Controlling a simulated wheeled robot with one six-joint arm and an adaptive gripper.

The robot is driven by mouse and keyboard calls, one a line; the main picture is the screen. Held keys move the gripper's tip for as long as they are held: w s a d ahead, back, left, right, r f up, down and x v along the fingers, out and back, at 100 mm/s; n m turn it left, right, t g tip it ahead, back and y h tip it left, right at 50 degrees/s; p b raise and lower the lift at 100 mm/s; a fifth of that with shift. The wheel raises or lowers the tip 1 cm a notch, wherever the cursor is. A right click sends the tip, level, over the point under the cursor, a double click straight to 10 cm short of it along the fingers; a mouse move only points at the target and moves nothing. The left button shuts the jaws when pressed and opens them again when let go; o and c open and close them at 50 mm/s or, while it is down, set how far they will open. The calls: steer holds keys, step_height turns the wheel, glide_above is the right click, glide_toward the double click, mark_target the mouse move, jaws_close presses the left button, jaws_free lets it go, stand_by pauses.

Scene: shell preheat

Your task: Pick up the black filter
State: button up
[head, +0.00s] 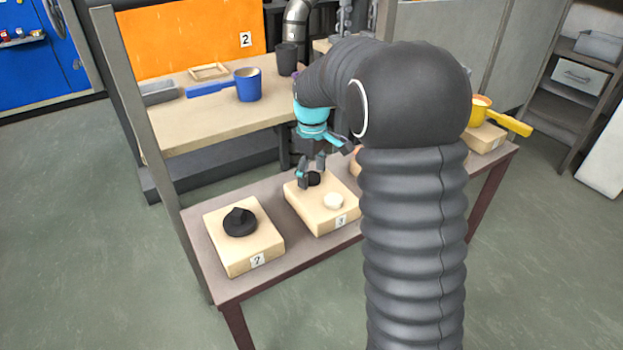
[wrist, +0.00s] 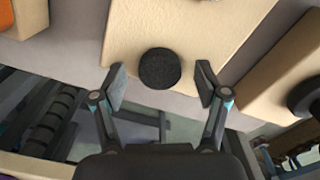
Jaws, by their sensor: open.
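The black filter, a small dark round piece (wrist: 159,68), lies near the edge of a pale wooden block in the wrist view. It also shows in the head view (head: 314,179), on the block labelled 3 (head: 322,216), partly behind my gripper. My gripper (wrist: 160,80) is open, with one finger on each side of the filter and visible gaps between them. In the head view my gripper (head: 311,171) is over the back part of that block. Whether the fingers are level with the filter is hard to tell.
A black knobbed piece (head: 240,222) sits on the left block (head: 217,238). A yellow-handled pan (head: 482,110) is at right. The rear bench (head: 190,128) holds a blue pan (head: 248,85) and a dark cup (head: 287,60). My arm hides the table's middle.

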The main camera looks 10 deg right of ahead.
mark_target(312, 176)
steer(key=c, duration=0.9)
steer(key=shift+c, duration=0.2)
steer(key=shift+r, duration=0.15)
steer(key=shift+r, duration=0.6)
step_height(312, 176, up, 3)
steer(key=shift+f, duration=0.2)
steer(key=s+d+r, duration=0.5)
steer(key=d+r, duration=0.2)
steer(key=d, duration=0.3)
steer(key=shift+s, duration=0.3)
